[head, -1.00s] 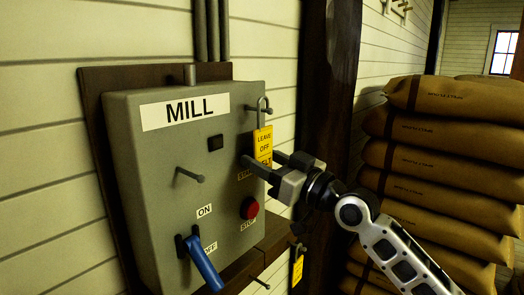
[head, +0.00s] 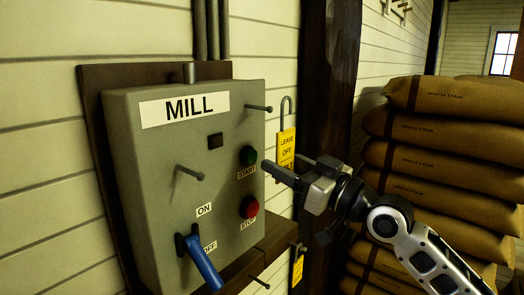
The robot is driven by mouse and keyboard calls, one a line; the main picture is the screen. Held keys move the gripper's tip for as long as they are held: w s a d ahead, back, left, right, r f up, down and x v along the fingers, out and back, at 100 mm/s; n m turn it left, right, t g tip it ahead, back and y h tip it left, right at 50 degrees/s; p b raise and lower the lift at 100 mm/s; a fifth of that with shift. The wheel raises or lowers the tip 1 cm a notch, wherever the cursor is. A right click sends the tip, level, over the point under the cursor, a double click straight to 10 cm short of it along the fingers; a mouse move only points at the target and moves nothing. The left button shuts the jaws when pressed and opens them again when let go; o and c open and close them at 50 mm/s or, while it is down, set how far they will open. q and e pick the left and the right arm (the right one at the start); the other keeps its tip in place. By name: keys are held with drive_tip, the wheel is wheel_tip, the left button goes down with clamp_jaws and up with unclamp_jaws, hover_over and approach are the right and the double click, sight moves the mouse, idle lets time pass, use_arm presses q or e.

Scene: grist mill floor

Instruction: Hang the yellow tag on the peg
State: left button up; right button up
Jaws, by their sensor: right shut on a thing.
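A yellow tag (head: 286,146) reading "LEAVE OFF" has a grey hook at its top. My right gripper (head: 281,167) is shut on its lower part and holds it upright, just right of the grey MILL box. The fingers hide some of its lower text. A bare grey peg (head: 258,108) sticks out of the box's upper right, left of the tag's hook and apart from it. Another bare peg (head: 190,173) is on the box's left middle. A second yellow tag (head: 297,268) hangs at a lower peg (head: 298,246). My left gripper is not in view.
The MILL box (head: 160,150) carries a green START button (head: 248,155), a red STOP button (head: 249,207) and a blue-handled lever (head: 204,264) beside the OFF label. A dark post (head: 328,80) and stacked brown sacks (head: 440,170) stand to the right.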

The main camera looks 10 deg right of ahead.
drive_tip(key=shift+r+b+v, duration=0.25)
drive_tip(key=shift+b+v, duration=0.05)
drive_tip(key=shift+v, duration=0.8)
